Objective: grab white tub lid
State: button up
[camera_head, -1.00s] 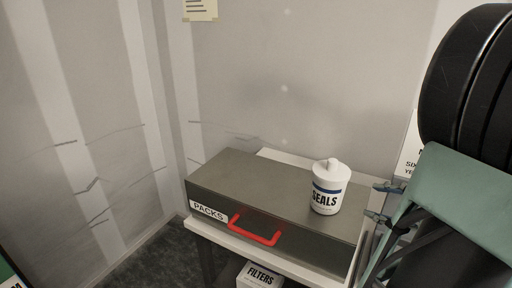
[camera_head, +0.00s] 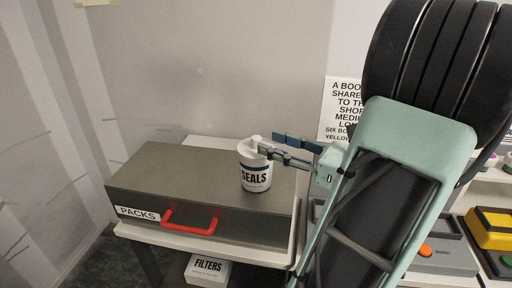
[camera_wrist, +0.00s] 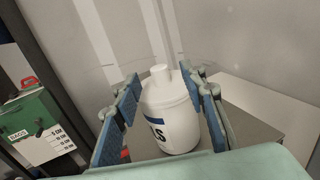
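The white tub (camera_head: 256,181), marked SEALS with a blue band, stands upright on the grey PACKS case. Its white lid (camera_head: 247,150) has a small knob on top. My gripper (camera_head: 268,144) reaches in from the right at lid height, its fingertips overlapping the lid's right side in the head view. In the wrist view, the gripper (camera_wrist: 165,82) is open, with one blue-padded finger on each side of the tub (camera_wrist: 170,122). The lid knob (camera_wrist: 160,73) shows between the fingertips. I cannot tell whether either finger touches the lid.
The PACKS case (camera_head: 160,170) has a red handle (camera_head: 190,222) and rests on a white bench. A FILTERS box (camera_head: 208,268) sits below. Yellow and grey devices (camera_head: 490,228) stand at the right. A green case (camera_wrist: 35,125) shows at left in the wrist view.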

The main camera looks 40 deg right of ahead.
aim_at(256, 137)
jog(key=shift+x, duration=2.75)
jog(key=shift+a+r, duration=0.1)
jog(key=shift+c, duration=0.6)
grip_shut()
